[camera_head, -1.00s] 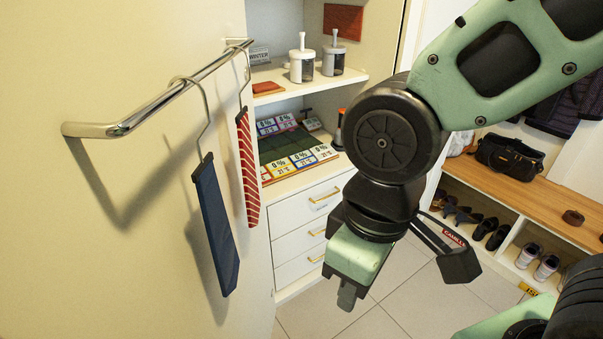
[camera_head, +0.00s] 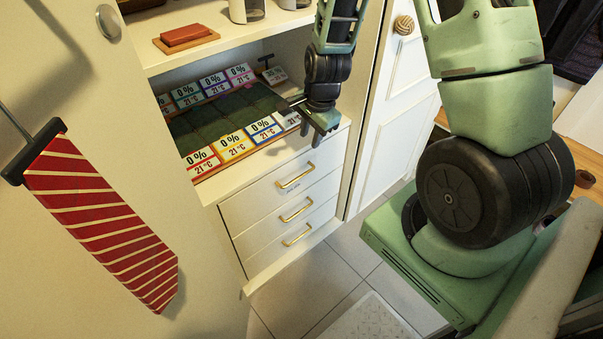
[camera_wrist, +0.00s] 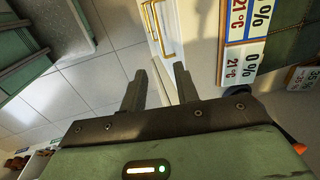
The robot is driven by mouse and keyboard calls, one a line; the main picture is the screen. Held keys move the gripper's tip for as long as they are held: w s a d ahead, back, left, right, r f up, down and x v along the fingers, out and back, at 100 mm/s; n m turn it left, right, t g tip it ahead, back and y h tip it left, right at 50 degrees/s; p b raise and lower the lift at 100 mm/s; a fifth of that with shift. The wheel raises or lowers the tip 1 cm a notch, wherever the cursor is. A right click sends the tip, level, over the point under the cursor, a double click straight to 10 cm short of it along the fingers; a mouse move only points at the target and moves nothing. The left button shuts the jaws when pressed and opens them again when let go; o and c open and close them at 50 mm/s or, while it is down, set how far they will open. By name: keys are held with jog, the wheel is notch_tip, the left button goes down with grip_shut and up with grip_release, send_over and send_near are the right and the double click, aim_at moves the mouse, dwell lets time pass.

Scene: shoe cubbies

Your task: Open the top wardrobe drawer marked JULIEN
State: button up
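The top drawer (camera_head: 262,194) is shut, the uppermost of three white drawers under the shelf. It has a gold bar handle (camera_head: 296,176) and a small label below it, too small to read. My gripper (camera_head: 318,132) points down just in front of the shelf edge, above and to the right of that handle, apart from it. In the wrist view my gripper (camera_wrist: 158,82) shows two spread dark fingers with nothing between them. Gold handles on the white drawer fronts show beyond the fingertips, the nearer one (camera_wrist: 163,30) slightly above them.
A tray (camera_head: 172,110) with several 0% and 21 °C cards lies on the shelf above the drawers. A red striped tie (camera_head: 100,220) hangs at left on a beige panel. A white panelled door (camera_head: 395,110) stands right of the drawers.

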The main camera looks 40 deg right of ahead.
aim_at(301, 176)
jog(key=w+f, duration=0.1)
jog(key=f, duration=0.4)
jog(key=w+f, duration=0.1)
jog(key=f, duration=0.5)
jog(key=w+f+b, duration=0.1)
jog(key=f, duration=0.4)
jog(key=shift+w+a+f, duration=0.1)
jog(key=shift+f, duration=0.2)
grip_shut()
